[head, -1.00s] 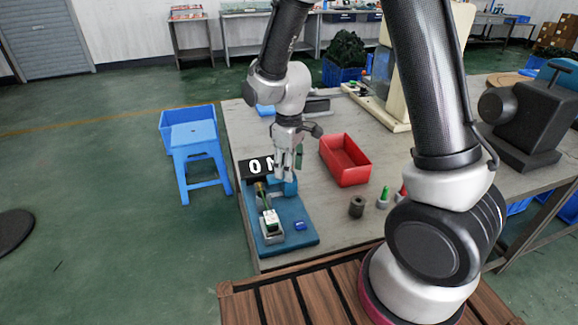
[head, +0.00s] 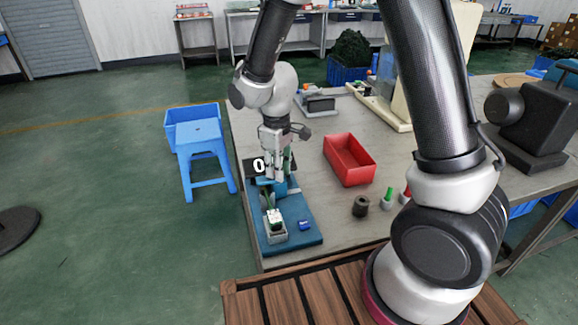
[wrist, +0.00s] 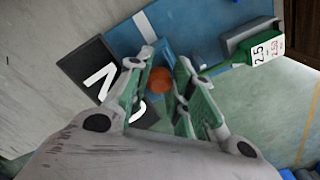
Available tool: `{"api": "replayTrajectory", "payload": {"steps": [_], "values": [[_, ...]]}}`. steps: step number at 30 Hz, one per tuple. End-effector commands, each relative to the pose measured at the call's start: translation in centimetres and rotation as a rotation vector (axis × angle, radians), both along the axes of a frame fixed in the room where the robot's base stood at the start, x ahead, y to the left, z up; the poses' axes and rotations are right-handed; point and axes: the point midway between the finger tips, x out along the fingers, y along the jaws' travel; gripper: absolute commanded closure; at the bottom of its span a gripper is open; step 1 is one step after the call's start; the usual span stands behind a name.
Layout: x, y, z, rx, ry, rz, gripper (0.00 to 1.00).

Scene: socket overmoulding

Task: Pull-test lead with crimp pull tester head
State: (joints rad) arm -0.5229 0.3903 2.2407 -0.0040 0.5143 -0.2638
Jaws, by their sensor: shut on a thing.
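The pull tester has a flat blue base (head: 306,240) at the table's near left corner. Its black display (head: 257,166) shows a white 0, with the rest hidden behind my gripper (head: 272,178). My gripper is low over the base's far end. In the wrist view its green-lined fingers (wrist: 164,66) are closed about an orange round piece (wrist: 160,80), which looks like part of the tester; exact contact is unclear. A green lead (head: 268,200) runs towards a green block with a white label (head: 274,216), seated in a grey holder (head: 276,236). The label reads 2.5 and 2.50 in the wrist view (wrist: 265,48).
A small blue piece (head: 304,225) lies on the base. A red bin (head: 350,160), a dark cylinder (head: 361,206) and a green-topped piece (head: 387,198) stand to the right. A blue stool (head: 203,150) is left of the table. The tabletop behind the red bin has free room.

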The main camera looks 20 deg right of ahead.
Motion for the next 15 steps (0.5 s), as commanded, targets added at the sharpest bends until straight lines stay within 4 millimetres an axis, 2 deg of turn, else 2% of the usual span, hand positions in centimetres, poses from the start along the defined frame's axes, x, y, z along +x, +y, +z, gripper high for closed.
{"api": "replayTrajectory", "payload": {"steps": [7,8,10,11,15], "values": [[0.08,0.44,0.06,0.006,-0.005,-0.001,1.0],[0.08,0.45,0.06,0.006,-0.005,0.0,0.72],[0.09,0.45,0.06,0.006,-0.005,0.0,0.6],[0.08,0.42,0.06,0.006,-0.005,0.0,0.56],[0.05,0.35,0.04,0.005,-0.004,-0.001,0.56]]}}
